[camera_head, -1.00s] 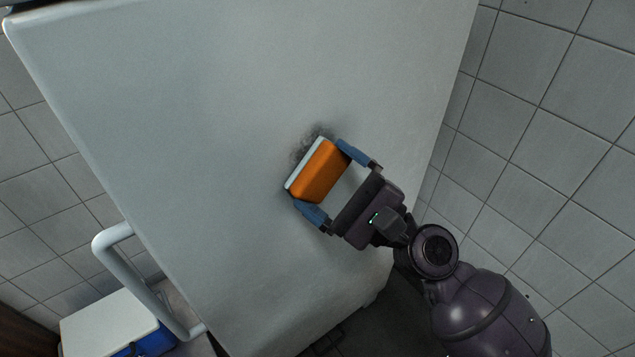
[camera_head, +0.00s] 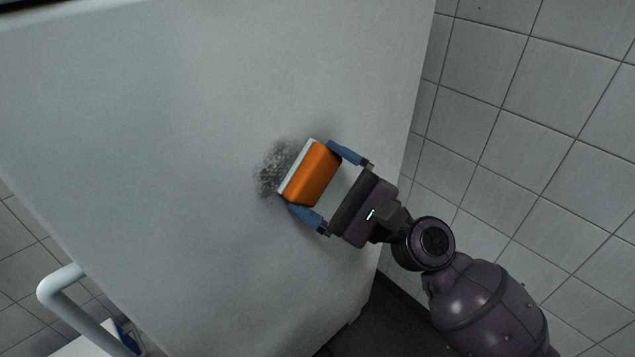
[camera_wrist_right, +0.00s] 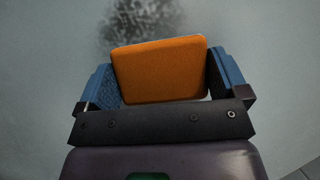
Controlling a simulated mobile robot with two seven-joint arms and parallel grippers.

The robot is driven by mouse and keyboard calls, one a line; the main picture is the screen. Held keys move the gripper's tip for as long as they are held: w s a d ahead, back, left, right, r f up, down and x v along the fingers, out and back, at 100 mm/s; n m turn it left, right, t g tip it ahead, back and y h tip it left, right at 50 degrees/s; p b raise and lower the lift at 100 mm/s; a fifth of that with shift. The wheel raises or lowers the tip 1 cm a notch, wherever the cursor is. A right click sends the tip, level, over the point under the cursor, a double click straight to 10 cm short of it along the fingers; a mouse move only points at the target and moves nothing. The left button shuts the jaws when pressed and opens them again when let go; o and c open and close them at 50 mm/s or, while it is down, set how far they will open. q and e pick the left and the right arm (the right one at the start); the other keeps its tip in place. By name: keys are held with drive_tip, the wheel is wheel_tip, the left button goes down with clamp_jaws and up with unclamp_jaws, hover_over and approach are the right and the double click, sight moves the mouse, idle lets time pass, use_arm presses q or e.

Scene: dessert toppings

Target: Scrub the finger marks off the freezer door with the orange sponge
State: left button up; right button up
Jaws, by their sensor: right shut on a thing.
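The orange sponge (camera_head: 315,176) has a pale scrubbing layer on the side facing the freezer door (camera_head: 200,100). My right gripper (camera_head: 316,180) is shut on the sponge, with a blue finger at each end. The pale side is at the door surface; I cannot tell how firmly it presses. A dark speckled smudge of finger marks (camera_head: 272,168) shows on the door just left of the sponge. In the right wrist view the sponge (camera_wrist_right: 161,70) sits between the fingers, with the smudge (camera_wrist_right: 140,22) beyond it. My left gripper is not in view.
A white bar handle (camera_head: 62,292) sticks out at the door's lower left. Below it, a white-lidded blue box (camera_head: 92,343) is partly in view. A tiled wall (camera_head: 530,120) stands close to the right of the freezer and my right arm.

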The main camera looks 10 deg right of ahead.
sight(275, 161)
drive_tip(key=shift+r+p, duration=0.35)
drive_tip(key=shift+r, duration=0.5)
drive_tip(key=shift+s+a+p, duration=0.5)
drive_tip(key=shift+s+a, duration=0.2)
drive_tip(key=shift+a, duration=0.3)
drive_tip(key=shift+s+a+p, duration=0.35)
drive_tip(key=shift+s+a, duration=0.3)
drive_tip(key=shift+a, duration=0.25)
drive_tip(key=shift+s+a+p, duration=0.4)
drive_tip(key=shift+s+a, duration=0.55)
drive_tip(key=shift+a, duration=0.3)
drive_tip(key=shift+r+p, duration=0.6)
drive_tip(key=shift+r, duration=0.2)
drive_tip(key=shift+w+d+f, duration=0.15)
drive_tip(key=shift+w+d, duration=0.15)
drive_tip(key=shift+w+d+f+b, duration=0.1)
drive_tip(key=shift+w+d+b, duration=0.6)
drive_tip(key=shift+d, duration=0.35)
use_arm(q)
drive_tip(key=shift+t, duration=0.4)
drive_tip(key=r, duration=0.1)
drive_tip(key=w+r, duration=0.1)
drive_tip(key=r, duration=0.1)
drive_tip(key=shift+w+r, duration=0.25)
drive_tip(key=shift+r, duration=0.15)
use_arm(e)
drive_tip(key=shift+w+d, duration=0.25)
drive_tip(key=shift+d, duration=0.05)
